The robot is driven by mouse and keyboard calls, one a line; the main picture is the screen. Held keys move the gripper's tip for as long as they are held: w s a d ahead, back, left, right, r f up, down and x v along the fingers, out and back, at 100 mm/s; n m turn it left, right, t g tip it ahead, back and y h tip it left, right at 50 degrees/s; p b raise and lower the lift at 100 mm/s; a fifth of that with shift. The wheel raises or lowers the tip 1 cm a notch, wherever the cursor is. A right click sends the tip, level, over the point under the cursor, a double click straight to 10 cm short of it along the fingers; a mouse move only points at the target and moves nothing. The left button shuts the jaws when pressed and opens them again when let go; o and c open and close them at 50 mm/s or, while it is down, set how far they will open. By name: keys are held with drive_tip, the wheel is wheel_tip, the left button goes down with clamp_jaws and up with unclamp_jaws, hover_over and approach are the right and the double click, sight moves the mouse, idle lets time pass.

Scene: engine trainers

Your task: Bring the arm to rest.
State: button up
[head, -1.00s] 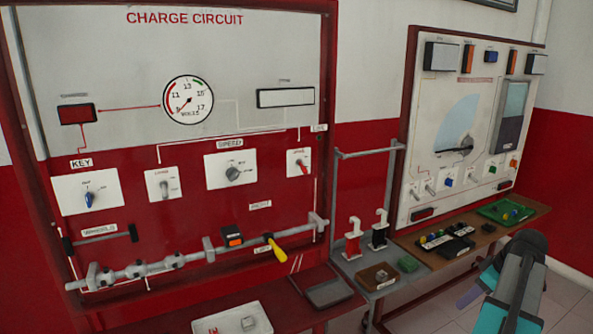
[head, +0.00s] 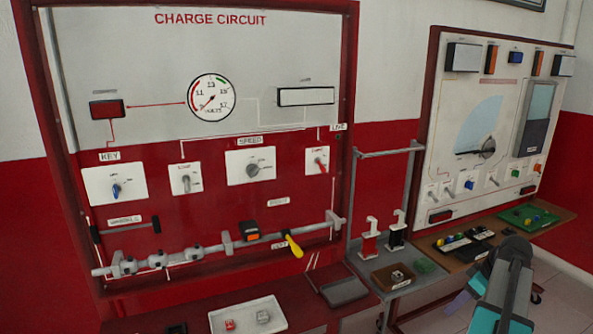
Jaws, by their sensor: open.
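My arm (head: 503,285), dark grey with teal edges, shows at the lower right. It is bent, and its lower part runs out of the bottom of the picture. A teal and purple piece (head: 463,298) shows just left of it; I cannot tell which part it is. My gripper's fingertips cannot be made out. No held object shows.
The charge circuit board (head: 150,60) stands left, with a yellow-handled lever (head: 292,246). A white tray (head: 247,302) with small blocks and an empty grey tray (head: 344,291) lie below. A second trainer board (head: 440,110) stands right, behind my arm. Open floor shows at far right.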

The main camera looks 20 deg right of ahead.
drive_tip(key=w+a+f+n+g+y, duration=0.1)
drive_tip(key=w+a+f, duration=0.4)
drive_tip(key=a, duration=0.4)
drive_tip(key=w+a+f+n+g+y, duration=0.1)
drive_tip(key=w+a+f+n+g, duration=0.15)
drive_tip(key=a+f, duration=0.6)
drive_tip(key=w+a+f+n+y, duration=0.1)
drive_tip(key=w+a+f, duration=0.35)
drive_tip(key=a, duration=0.45)
drive_tip(key=s+a+f+g, duration=0.3)
drive_tip(key=s+a+f, duration=0.2)
drive_tip(key=a+f, duration=0.55)
drive_tip(key=s+a+f+g, duration=0.2)
drive_tip(key=s+a+f, duration=0.45)
drive_tip(key=a, duration=0.75)
drive_tip(key=s+a+f+m+h, duration=0.1)
drive_tip(key=s+f+m+h, duration=0.1)
drive_tip(key=s, duration=0.4)
drive_tip(key=s+a+f+m+g+h, duration=0.1)
drive_tip(key=s+a+f+m+h, duration=0.1)
drive_tip(key=s+f+m, duration=0.3)
drive_tip(key=shift+s+a+f+h, duration=0.3)
drive_tip(key=shift+s+f, duration=0.65)
drive_tip(key=shift+s, duration=0.2)
